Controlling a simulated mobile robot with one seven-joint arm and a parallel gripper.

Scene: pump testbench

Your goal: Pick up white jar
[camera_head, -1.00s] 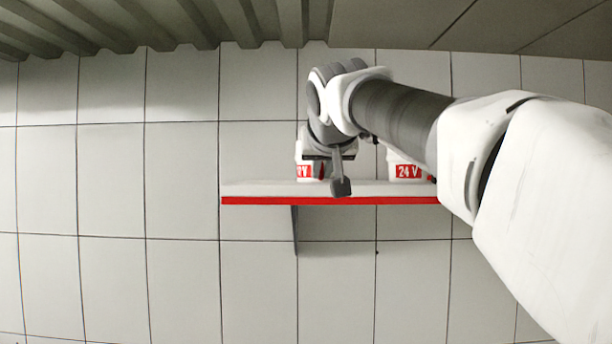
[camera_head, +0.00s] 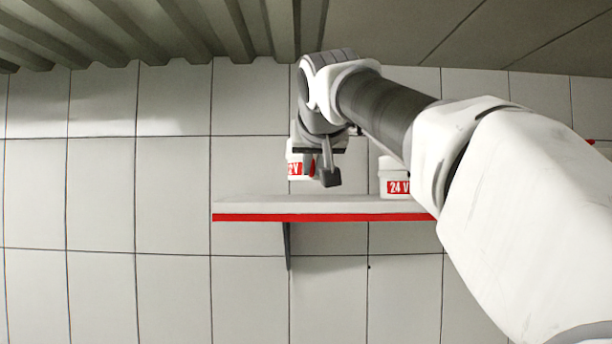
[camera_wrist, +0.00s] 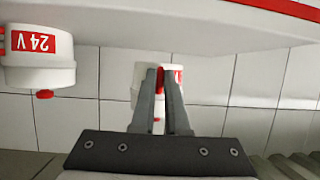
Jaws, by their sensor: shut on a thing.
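A white jar (camera_head: 297,158) with a red and white label is held by my gripper (camera_head: 327,175) and hangs above the shelf (camera_head: 250,205), with a gap below it. The gripper hides its right side. In the wrist view, which shows the scene upside down, the two fingers (camera_wrist: 162,76) are shut on the held jar (camera_wrist: 138,76), mostly hidden behind them. A second white jar (camera_head: 392,165) labelled 24 V stands on the shelf to the right, partly behind my arm. It also shows at the left of the wrist view (camera_wrist: 22,75).
The shelf has a red front edge (camera_head: 300,217) and a bracket below it (camera_head: 287,245). A tiled wall stands behind it and a ribbed grey ceiling (camera_head: 190,25) is above. The shelf's left part is clear.

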